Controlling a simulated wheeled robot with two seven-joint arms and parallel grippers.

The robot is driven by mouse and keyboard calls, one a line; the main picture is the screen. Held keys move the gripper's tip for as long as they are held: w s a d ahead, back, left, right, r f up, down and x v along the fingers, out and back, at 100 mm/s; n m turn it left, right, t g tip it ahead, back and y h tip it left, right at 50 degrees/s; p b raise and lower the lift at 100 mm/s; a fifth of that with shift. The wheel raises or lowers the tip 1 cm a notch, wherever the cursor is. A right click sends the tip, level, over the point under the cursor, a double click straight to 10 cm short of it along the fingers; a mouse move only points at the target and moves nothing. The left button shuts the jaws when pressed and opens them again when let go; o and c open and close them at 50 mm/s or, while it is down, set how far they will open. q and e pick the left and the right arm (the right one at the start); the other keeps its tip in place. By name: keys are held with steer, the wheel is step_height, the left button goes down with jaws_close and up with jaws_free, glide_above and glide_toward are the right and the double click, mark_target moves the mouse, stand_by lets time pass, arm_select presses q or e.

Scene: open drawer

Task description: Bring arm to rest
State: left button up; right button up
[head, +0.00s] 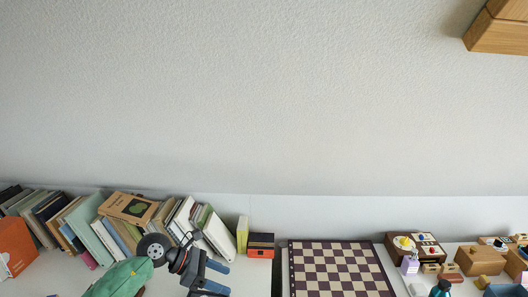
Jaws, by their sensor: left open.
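My left gripper (218,277) is at the bottom edge of the head view, left of centre. Its two blue-tipped fingers point right and stand apart, with nothing visible between them. My left arm, with a green sleeve-like link, comes in from the lower left behind it. The gripper is in front of the row of books (107,233) and left of the chessboard (335,268). I cannot tell its height above the surface. My right gripper is not in view, and no open drawer shows.
A white surface runs along the textured wall (260,100). A small orange and dark box (261,245) stands behind the gripper. Wooden boxes (480,261) and small items crowd the right. An orange box (15,246) is at far left. A wooden cabinet (500,30) hangs top right.

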arm_select(q)
step_height(320, 180, up, 10)
steer(key=s+d+n+t+h, duration=0.25)
steer(key=n+t+h, duration=0.45)
steer(key=n+t, duration=0.8)
steer(key=s+a+f+n+y, duration=0.2)
steer(key=a+f+n+y, duration=0.45)
steer(key=n+y, duration=0.55)
steer(key=s+a+f+n+y, duration=0.2)
steer(key=a+f+n+y, duration=0.5)
steer(key=n, duration=0.8)
steer(key=s+d+f+n+g+h, duration=0.1)
steer(key=s+f+n+g, duration=0.4)
steer(key=s+f, duration=0.55)
steer(key=s+d+f+n+g, duration=0.1)
steer(key=s+f+n+g, duration=0.1)
steer(key=s+f+g, duration=0.8)
steer(key=s+d+f, duration=0.2)
steer(key=s+f, duration=0.1)
steer(key=f, duration=0.8)
steer(key=s+d+f, duration=0.3)
steer(key=f, duration=0.9)
steer(key=shift+d+h, duration=0.3)
